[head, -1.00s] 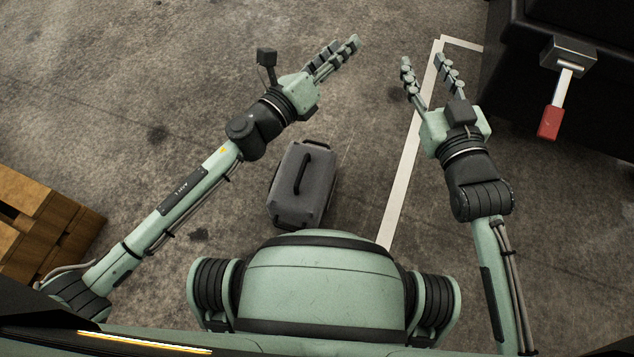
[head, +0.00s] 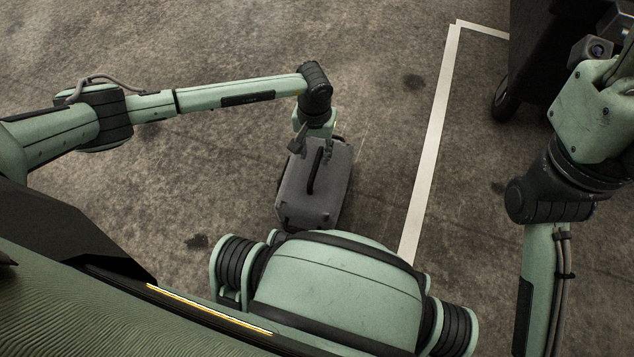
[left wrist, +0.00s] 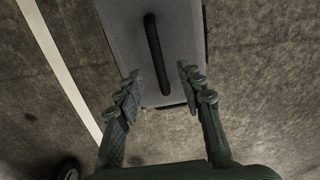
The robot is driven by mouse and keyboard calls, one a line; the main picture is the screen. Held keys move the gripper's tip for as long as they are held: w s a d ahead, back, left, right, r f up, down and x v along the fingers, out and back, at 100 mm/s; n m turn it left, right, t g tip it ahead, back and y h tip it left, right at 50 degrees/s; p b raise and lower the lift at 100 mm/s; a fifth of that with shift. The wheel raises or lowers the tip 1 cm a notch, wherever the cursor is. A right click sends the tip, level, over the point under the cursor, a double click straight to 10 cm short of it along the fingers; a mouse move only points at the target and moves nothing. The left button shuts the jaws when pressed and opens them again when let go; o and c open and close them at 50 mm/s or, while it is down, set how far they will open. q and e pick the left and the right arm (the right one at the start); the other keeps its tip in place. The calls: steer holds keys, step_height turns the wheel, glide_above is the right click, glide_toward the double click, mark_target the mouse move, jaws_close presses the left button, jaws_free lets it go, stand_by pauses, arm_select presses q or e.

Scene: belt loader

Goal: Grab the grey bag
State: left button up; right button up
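The grey bag (head: 322,190) lies on the floor just ahead of my body, with a black handle (head: 315,171) along its top. It also shows in the left wrist view (left wrist: 184,40), where the black handle (left wrist: 156,55) runs up the middle. My left gripper (head: 312,152) points down at the bag's far end. In the left wrist view, the left gripper's fingers (left wrist: 158,76) are open and apart, with the handle's near end between and beyond them, not gripped. My right arm is at the right of the head view; its fingers are out of the frame.
A white floor line (head: 432,140) runs to the right of the bag. A dark wheeled machine (head: 525,55) stands at the upper right. The concrete floor around the bag is otherwise clear.

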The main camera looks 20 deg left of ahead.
mark_target(317, 163)
arm_select(q)
step_height(317, 163, down, 5)
steer(key=shift+w+d+r+b, duration=0.1)
steer(key=shift+r+b, duration=0.05)
steer(key=shift+b, duration=0.55)
jaws_close()
steer(key=shift+w+r, duration=0.1)
steer(key=shift+r, duration=0.1)
